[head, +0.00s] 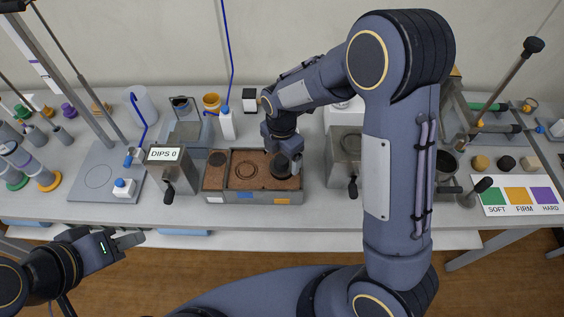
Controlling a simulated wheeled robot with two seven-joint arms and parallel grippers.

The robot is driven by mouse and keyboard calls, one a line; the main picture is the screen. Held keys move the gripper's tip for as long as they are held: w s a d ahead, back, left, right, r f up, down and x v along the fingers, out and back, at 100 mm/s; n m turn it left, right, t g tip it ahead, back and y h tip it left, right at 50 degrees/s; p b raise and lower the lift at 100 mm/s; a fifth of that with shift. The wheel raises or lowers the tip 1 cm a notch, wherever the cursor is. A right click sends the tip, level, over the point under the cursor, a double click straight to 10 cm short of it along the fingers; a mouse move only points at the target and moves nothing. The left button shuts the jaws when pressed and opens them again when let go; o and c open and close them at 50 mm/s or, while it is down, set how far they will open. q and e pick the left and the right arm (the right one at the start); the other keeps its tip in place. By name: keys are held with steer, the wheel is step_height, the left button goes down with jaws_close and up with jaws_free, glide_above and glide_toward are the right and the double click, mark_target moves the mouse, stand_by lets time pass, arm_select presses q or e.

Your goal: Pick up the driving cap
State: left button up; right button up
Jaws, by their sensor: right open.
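I cannot tell for certain which thing is the driving cap. A dark round piece (280,168) sits at the right end of the soil tray (247,197), partly hidden by my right gripper (290,164). My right gripper is open and reaches down close over this piece; I cannot tell whether its fingers touch it. A ring impression (247,170) shows in the soil to its left, and a second dark round shape (217,158) lies in the tray's left compartment. My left gripper (135,240) is empty, in front of the bench at the lower left; its finger gap is unclear.
My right arm covers much of the bench's right half. A SOFT/FIRM/HARD card (519,209) lies at the far right.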

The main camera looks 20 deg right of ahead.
steer(key=shift+f, duration=1.3)
steer(key=c, duration=1.4)
